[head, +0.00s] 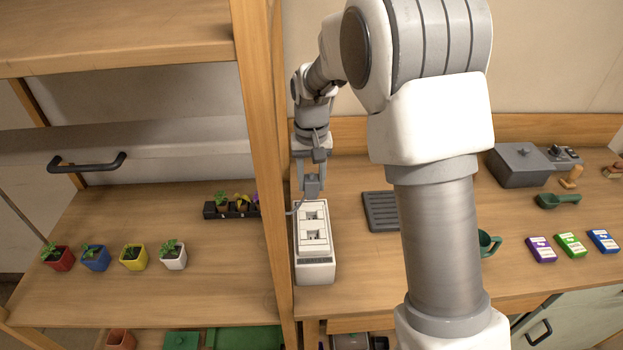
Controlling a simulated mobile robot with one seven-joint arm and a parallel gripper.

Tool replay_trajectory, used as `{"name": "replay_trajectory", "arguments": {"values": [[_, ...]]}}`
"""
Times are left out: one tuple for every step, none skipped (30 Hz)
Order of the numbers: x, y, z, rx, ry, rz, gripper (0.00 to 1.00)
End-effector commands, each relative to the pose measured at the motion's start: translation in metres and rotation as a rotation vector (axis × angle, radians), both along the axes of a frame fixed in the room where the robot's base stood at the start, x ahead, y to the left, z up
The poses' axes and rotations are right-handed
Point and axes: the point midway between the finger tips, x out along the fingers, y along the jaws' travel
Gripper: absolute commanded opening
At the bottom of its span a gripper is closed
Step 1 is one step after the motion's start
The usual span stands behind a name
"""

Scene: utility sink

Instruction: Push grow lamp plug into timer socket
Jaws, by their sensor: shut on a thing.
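The timer socket (315,272) is a white box on the bench just right of the wooden post. Its sloped top face has two socket openings, one behind the other. My gripper (311,174) points down over the back end of the timer, shut on the small grey grow lamp plug (313,187).
The wooden post (268,150) stands close left of the timer. A dark slotted tray (381,211) lies to its right. Left are potted seedlings (134,257) and a dark planter (232,210). Seed packets (571,245) and a grey box (519,165) are at right. My arm hides the middle bench.

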Motion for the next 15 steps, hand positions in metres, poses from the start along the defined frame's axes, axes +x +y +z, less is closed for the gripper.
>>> {"name": "replay_trajectory", "arguments": {"values": [[0.0, 0.0, -0.006, 0.0, 0.001, 0.0, 0.0], [0.0, 0.0, -0.008, 0.0, 0.001, 0.0, 0.0], [0.0, 0.0, -0.012, 0.0, 0.001, 0.0, 0.0], [0.0, 0.0, -0.014, 0.0, 0.001, 0.0, 0.0], [0.0, 0.0, -0.017, 0.0, 0.001, 0.0, 0.0], [0.0, 0.0, -0.021, 0.0, 0.002, 0.0, 0.0], [0.0, 0.0, -0.024, 0.0, 0.002, 0.0, 0.0], [0.0, 0.0, -0.027, 0.0, 0.002, 0.0, 0.0], [0.0, 0.0, -0.031, 0.0, 0.002, 0.0, 0.0], [0.0, 0.0, -0.034, 0.0, 0.001, 0.0, 0.0], [0.0, 0.0, -0.037, 0.0, 0.001, 0.0, 0.0], [0.0, 0.0, -0.041, 0.0, 0.001, 0.0, 0.0], [0.0, 0.0, -0.043, 0.0, 0.001, 0.0, 0.0], [0.0, 0.0, -0.045, 0.0, 0.001, 0.0, 0.0], [0.0, 0.0, -0.048, 0.0, 0.001, 0.0, 0.0]]}}
